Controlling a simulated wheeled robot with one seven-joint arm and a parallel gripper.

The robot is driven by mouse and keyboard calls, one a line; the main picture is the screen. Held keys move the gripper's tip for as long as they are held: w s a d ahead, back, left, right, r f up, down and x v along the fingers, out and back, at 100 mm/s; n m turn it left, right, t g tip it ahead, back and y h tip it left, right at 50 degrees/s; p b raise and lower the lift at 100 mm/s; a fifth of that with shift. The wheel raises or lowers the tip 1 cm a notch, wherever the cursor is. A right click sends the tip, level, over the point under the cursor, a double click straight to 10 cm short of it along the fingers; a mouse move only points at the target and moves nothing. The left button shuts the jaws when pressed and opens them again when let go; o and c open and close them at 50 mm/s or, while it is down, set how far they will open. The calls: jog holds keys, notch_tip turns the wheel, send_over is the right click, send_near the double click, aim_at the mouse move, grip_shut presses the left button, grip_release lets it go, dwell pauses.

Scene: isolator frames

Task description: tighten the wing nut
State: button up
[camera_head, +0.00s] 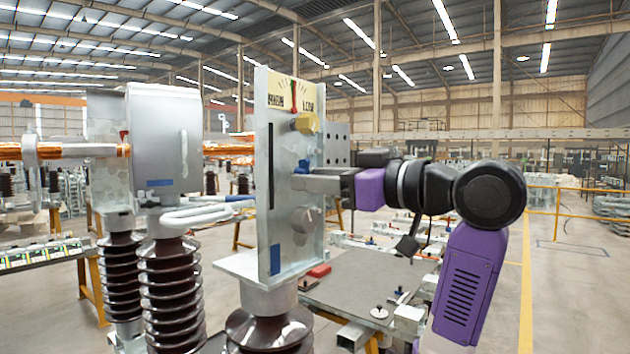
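A galvanised upright plate (285,240) stands in the middle on a dark brown ribbed insulator (268,332). On its face are a brass-coloured hex piece (307,123) high up and a round grey knob (305,219) lower down. A small blue piece (302,167) shows between them, just above my fingertips. No wing shape is clear, so I cannot tell which piece is the wing nut. My gripper (298,183) reaches in from the right, its grey fingers at the plate's face between brass piece and knob. The finger gap and anything between the tips are hidden.
Left are a large grey housing (165,135), copper bars (75,151) and more insulators (122,275). A grey worktable (375,285) with small parts stands behind, below my arm. Open floor lies at right.

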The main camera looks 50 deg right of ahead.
jog(key=s+b, duration=0.1)
jog(key=s, duration=0.6)
jog(key=shift+s+d+b, duration=0.15)
jog(key=shift+s+b, duration=0.05)
jog(key=shift+b, duration=0.1)
jog(key=shift+o, duration=0.3)
jog(key=shift+w, duration=0.1)
dwell(0.8)
